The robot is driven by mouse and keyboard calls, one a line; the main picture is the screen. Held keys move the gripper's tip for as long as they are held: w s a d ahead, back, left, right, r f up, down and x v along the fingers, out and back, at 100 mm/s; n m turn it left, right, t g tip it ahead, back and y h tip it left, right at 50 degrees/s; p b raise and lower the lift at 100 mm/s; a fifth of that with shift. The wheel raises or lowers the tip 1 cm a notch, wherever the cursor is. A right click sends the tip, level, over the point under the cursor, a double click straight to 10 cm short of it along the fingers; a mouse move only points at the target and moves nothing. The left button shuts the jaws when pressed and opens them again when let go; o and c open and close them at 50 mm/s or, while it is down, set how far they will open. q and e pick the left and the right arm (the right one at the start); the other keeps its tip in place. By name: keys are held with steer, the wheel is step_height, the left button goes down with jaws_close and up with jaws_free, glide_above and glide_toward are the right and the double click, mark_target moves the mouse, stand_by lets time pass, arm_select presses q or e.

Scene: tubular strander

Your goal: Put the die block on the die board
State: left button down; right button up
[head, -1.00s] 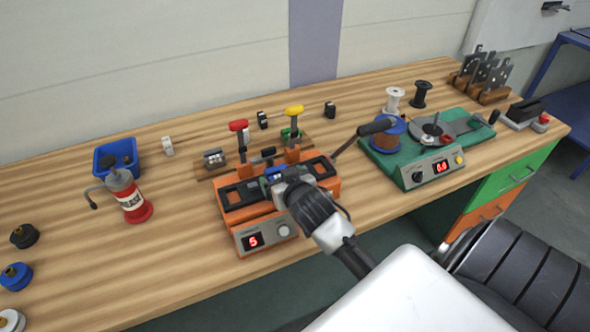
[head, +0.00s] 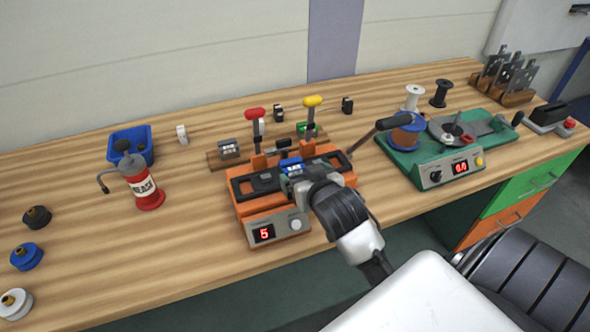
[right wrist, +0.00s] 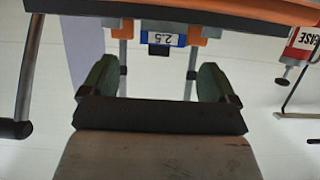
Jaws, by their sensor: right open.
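The blue die block (head: 291,165), with a white label reading 2.5 in the right wrist view (right wrist: 163,40), sits in the black-topped orange machine (head: 276,223). The wooden die board (head: 215,164) lies behind the machine, with a grey block (head: 228,149) at its left and a green block (head: 306,129) at its right. My right gripper (head: 298,182) is at the front of the blue block. In the right wrist view its fingers (right wrist: 158,80) are apart, with the block beyond them and between their lines. My left gripper is out of view.
Red (head: 255,113) and yellow (head: 312,101) clamp handles stand up behind the blue block. A black-handled lever (head: 392,123) juts at the machine's right, near the green winder (head: 402,163). A grease can (head: 145,187) and blue bin (head: 131,140) stand left.

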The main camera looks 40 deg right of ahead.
mark_target(291, 161)
steer(key=x, duration=0.2)
steer(key=shift+w+d+f, duration=0.1)
steer(key=shift+w, duration=0.3)
steer(key=shift+r+p+x, duration=0.1)
steer(key=shift+p+x, duration=0.2)
steer(key=shift+x, duration=1.05)
steer(key=shift+r+p+x, duration=0.15)
steer(key=shift+p+x, duration=0.15)
steer(key=shift+x, duration=1)
steer(key=shift+w, duration=0.15)
steer(key=c, duration=1.2)
steer(key=shift+r, duration=0.1)
steer(key=shift+c, duration=1.4)
